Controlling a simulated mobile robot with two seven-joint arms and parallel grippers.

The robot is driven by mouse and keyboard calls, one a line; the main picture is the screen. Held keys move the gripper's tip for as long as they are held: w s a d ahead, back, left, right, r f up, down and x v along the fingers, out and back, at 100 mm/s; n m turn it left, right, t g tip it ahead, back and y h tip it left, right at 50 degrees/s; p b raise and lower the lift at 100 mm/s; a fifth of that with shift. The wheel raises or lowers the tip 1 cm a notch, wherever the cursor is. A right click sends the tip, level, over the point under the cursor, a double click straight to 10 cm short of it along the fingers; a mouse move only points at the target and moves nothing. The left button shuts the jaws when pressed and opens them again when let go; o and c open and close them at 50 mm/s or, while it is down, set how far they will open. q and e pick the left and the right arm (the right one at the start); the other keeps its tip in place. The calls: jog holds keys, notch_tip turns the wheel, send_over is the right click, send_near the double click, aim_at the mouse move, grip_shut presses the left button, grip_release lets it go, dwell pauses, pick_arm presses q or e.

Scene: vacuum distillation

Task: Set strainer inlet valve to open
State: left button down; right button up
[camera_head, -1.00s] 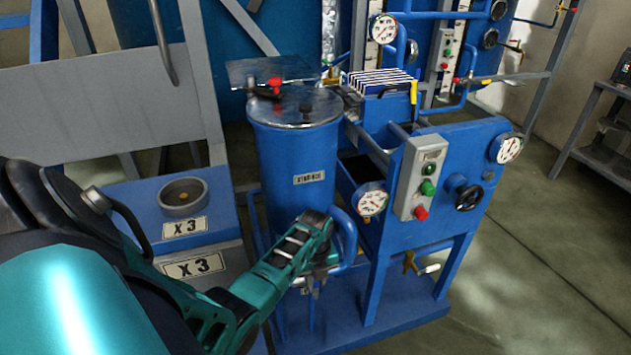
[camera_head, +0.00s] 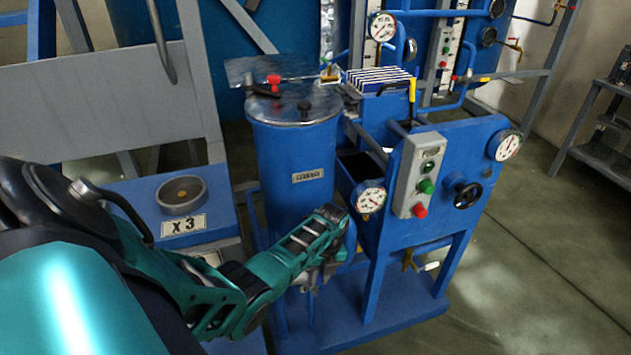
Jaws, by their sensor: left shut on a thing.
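The strainer is a tall blue cylinder (camera_head: 293,190) with a shiny metal lid and a small label plate on its side. My left gripper (camera_head: 322,272) is low against the strainer's right side, beside a blue pipe. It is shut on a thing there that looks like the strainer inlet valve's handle. The wrist and fingers hide most of that handle, so its exact angle cannot be told. My right gripper is not in view.
A blue frame right of the strainer carries a gauge (camera_head: 369,197), a grey button box (camera_head: 418,175) and a black handwheel (camera_head: 467,195). A blue box with a round cup (camera_head: 181,196) stands left. Floor at right is clear.

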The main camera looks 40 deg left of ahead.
pick_arm(q)
jog(key=shift+w+f+g+b, duration=0.25)
jog(key=shift+w+g+b, duration=0.05)
jog(key=shift+g+b, duration=0.1)
jog(key=g+b, duration=0.1)
jog(key=b, duration=0.2)
jog(key=w+d+g+y+b, duration=0.1)
jog(key=b, duration=0.2)
jog(key=w+f+g+y+b, duration=0.1)
jog(key=g+b, duration=0.1)
jog(key=b, duration=0.2)
jog(key=shift+w+d, duration=0.15)
jog(key=shift+d, duration=0.05)
jog(key=c, duration=1)
grip_release()
jog(key=shift+o, duration=0.2)
